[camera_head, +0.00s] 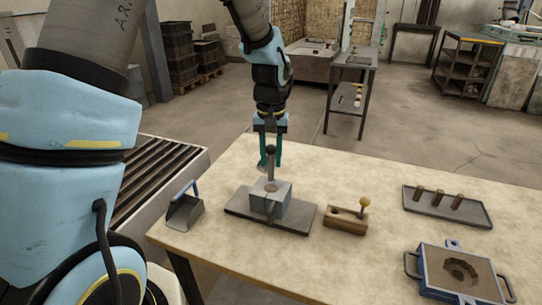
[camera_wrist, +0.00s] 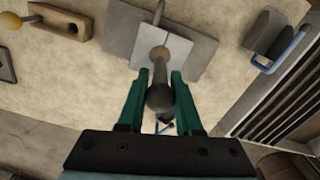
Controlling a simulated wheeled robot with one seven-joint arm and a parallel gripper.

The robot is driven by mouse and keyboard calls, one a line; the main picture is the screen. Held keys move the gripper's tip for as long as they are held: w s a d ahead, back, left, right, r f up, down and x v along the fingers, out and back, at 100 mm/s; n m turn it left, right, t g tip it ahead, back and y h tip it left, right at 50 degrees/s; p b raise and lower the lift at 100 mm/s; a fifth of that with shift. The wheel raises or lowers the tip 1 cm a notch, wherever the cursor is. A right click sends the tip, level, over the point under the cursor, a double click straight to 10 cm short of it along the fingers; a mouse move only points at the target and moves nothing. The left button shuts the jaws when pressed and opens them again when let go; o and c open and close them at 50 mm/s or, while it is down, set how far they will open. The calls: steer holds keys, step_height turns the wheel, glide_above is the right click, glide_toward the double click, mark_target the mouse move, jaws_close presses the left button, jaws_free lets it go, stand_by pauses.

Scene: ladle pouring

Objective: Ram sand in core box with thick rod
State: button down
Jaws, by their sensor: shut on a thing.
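The core box (camera_head: 271,203) is a grey split block standing on a dark flat plate (camera_head: 296,217) on the table. A thick grey rod (camera_head: 270,170) with a round knob on top stands upright, its lower end at the round opening in the top of the box. My gripper (camera_head: 271,160) is shut on the rod just below the knob, directly above the box. In the wrist view the green fingers (camera_wrist: 160,90) flank the rod (camera_wrist: 160,75), and the core box (camera_wrist: 175,52) lies beyond it.
A scoop with a blue handle (camera_head: 184,210) lies left of the box. A wooden block with a yellow-knobbed tool (camera_head: 346,220) stands at right. A tray with several brown cores (camera_head: 447,207) and a blue-grey mould flask (camera_head: 459,274) are farther right. The table front is clear.

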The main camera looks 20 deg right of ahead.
mark_target(271, 146)
steer(key=shift+f+b, duration=1.05)
steer(key=shift+f, duration=0.8)
steer(key=shift+r+p, duration=1.85)
steer(key=shift+r, duration=0.55)
steer(key=shift+p, duration=0.35)
steer(key=shift+r, duration=0.1)
step_height(271, 146, up, 5)
steer(key=p, duration=0.3)
steer(key=shift+f+p, duration=0.2)
steer(key=shift+p, duration=0.1)
steer(key=shift+r, duration=0.65)
steer(key=shift+f, duration=0.15)
